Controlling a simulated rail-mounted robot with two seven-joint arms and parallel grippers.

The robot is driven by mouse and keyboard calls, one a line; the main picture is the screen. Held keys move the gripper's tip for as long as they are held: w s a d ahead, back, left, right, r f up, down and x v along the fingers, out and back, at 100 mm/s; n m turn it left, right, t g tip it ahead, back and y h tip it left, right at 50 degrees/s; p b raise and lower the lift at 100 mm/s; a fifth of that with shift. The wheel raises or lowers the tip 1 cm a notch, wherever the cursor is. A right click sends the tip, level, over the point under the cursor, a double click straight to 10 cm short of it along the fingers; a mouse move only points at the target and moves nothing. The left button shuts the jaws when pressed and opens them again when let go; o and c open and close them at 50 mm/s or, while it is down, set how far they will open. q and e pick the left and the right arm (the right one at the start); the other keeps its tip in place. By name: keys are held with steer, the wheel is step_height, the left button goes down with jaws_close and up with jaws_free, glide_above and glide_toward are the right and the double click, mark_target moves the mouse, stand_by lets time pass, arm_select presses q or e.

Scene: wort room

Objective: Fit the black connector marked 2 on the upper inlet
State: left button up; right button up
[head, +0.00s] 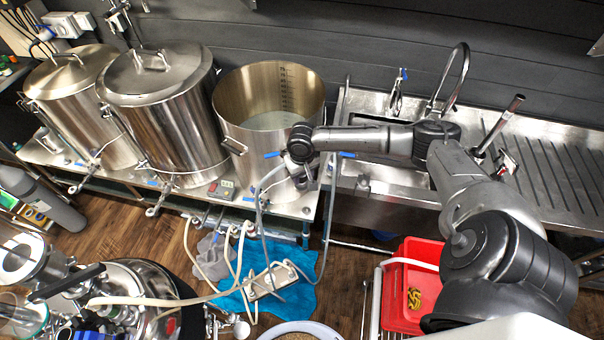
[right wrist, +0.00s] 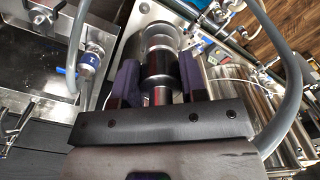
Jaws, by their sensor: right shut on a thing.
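My right gripper (head: 302,158) is at the front right of the open steel kettle (head: 235,100). In the right wrist view its two dark fingers (right wrist: 159,84) are shut on a black connector (right wrist: 159,72) with shiny metal parts. No number can be read on it. A steel round part (right wrist: 158,34) lies in line beyond the connector; I cannot tell whether they touch. The upper inlet cannot be made out for certain, as the gripper covers that spot in the head view. My left gripper is not in view.
Two lidded kettles (head: 160,110) stand left on the bench. A grey hose (head: 262,215) hangs near my gripper. Another hose fitting (right wrist: 91,62) with a blue label is at left in the wrist view. A sink (head: 375,190) is at right; a red crate (head: 398,285) is below.

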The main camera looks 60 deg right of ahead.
steer(key=shift+f, duration=0.6)
steer(key=o, duration=0.7)
steer(key=shift+c, duration=0.2)
steer(key=o, duration=0.4)
steer(key=shift+o, duration=0.2)
steer(key=shift+r, duration=0.1)
step_height(320, 180, up, 13)
steer(key=shift+f+b, duration=0.15)
steer(key=shift+b, duration=0.75)
steer(key=shift+r, duration=0.5)
